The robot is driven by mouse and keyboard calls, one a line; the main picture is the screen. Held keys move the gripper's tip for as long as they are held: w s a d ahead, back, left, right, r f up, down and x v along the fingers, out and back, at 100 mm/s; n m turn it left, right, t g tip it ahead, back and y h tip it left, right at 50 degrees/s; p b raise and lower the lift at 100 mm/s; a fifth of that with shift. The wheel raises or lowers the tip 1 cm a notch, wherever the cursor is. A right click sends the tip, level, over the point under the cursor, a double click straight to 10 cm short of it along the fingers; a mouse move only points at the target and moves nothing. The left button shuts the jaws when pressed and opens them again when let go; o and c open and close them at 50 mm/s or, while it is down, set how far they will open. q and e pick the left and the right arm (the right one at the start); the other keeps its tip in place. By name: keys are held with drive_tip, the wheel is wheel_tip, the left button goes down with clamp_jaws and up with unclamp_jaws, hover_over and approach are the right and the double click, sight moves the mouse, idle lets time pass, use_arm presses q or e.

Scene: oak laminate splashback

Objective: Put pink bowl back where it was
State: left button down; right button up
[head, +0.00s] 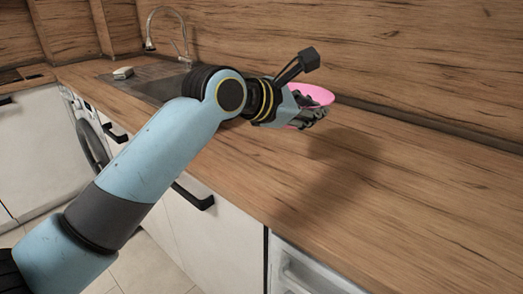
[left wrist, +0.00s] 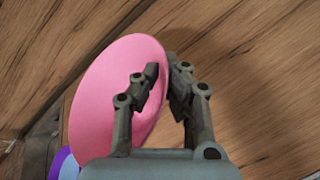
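The pink bowl (head: 316,94) is at the end of my left arm in the head view, partly hidden behind the gripper. My left gripper (head: 318,113) is closed at the bowl's edge, and a shadow lies on the worktop below. In the left wrist view the pink bowl (left wrist: 105,85) is tilted. The fingers of my left gripper (left wrist: 166,72) are on either side of its right rim, pinching it. My right gripper is in neither view.
The oak worktop (head: 400,190) is clear right of the arm. A sink (head: 158,88) with a tap (head: 183,45) and a small pale object (head: 122,73) are at the back left. The wooden splashback (head: 400,55) runs behind. A blue and purple thing (left wrist: 64,165) shows at the wrist view's lower left.

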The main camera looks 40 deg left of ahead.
use_arm(q)
drive_tip(key=a+f, duration=0.2)
drive_tip(key=a, duration=0.1)
drive_tip(key=a+f+b, duration=0.1)
drive_tip(key=a, duration=0.2)
drive_tip(key=a+f, duration=0.2)
drive_tip(key=a, duration=0.1)
drive_tip(key=shift+s+a+f, duration=0.1)
drive_tip(key=shift+f, duration=0.2)
drive_tip(key=shift+a+f, duration=0.1)
drive_tip(key=shift+a, duration=0.15)
wheel_tip(320, 180, down, 4)
drive_tip(key=shift+f+b, duration=0.1)
drive_tip(key=shift+b, duration=0.85)
drive_tip(key=c, duration=1.5)
unclamp_jaws()
